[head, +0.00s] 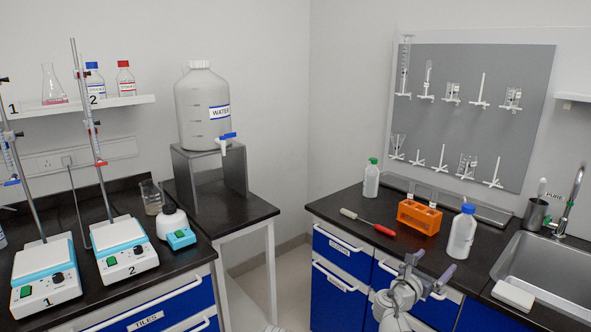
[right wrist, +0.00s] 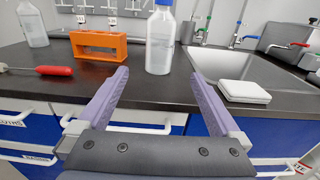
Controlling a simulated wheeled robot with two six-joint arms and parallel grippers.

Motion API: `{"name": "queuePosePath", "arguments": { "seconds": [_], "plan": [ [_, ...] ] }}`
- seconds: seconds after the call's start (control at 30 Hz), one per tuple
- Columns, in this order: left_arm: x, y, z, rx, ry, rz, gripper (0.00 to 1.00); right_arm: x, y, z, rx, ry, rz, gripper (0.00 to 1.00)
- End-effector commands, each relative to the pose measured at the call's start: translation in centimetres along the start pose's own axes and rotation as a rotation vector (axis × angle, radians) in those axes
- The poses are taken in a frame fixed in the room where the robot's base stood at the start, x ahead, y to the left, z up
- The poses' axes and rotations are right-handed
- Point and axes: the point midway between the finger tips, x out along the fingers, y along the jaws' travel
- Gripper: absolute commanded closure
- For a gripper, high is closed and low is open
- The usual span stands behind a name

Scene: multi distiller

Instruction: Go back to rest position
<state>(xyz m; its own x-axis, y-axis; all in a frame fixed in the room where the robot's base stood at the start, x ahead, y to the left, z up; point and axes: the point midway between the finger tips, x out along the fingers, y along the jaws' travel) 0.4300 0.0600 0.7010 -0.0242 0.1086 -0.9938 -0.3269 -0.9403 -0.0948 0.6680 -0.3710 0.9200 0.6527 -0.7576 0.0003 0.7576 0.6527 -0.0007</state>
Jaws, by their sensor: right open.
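My right gripper (head: 430,272) shows at the bottom right of the head view, in front of the right bench. Its two purple-grey fingers are spread apart with nothing between them, as the right wrist view (right wrist: 160,95) also shows. Beyond the fingers, a white bottle with a blue cap (head: 461,232) stands upright on the bench; it also shows in the right wrist view (right wrist: 160,42). The gripper is apart from it. My left gripper is not in the head view.
The right bench holds an orange rack (head: 419,217), a red-handled tool (head: 384,230), a green-capped bottle (head: 371,180), a white block (head: 513,294) and a sink (head: 548,268). The left bench carries numbered hotplates (head: 127,262). Floor shows between the benches.

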Motion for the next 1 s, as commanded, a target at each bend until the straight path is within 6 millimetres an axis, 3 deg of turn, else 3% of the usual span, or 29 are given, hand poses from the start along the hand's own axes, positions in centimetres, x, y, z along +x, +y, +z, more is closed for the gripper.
{"name": "queuePosePath", "arguments": {
  "seconds": [0.37,0.67,0.77,0.87,1.0],
  "plan": [
    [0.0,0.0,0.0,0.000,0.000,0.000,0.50,-2.3,0.0,-2.6,0.269,0.115,-0.054,0.00],
    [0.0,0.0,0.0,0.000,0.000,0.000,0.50,-7.0,0.5,-7.7,0.679,0.318,-0.195,0.00],
    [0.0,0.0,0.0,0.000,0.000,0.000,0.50,-9.9,0.8,-10.3,0.860,0.420,-0.292,0.00],
    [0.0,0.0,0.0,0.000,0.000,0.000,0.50,-14.4,1.4,-13.7,1.070,0.551,-0.449,0.00],
    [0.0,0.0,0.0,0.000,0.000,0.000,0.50,-22.5,2.2,-18.0,1.313,0.729,-0.754,0.00]
  ]
}}
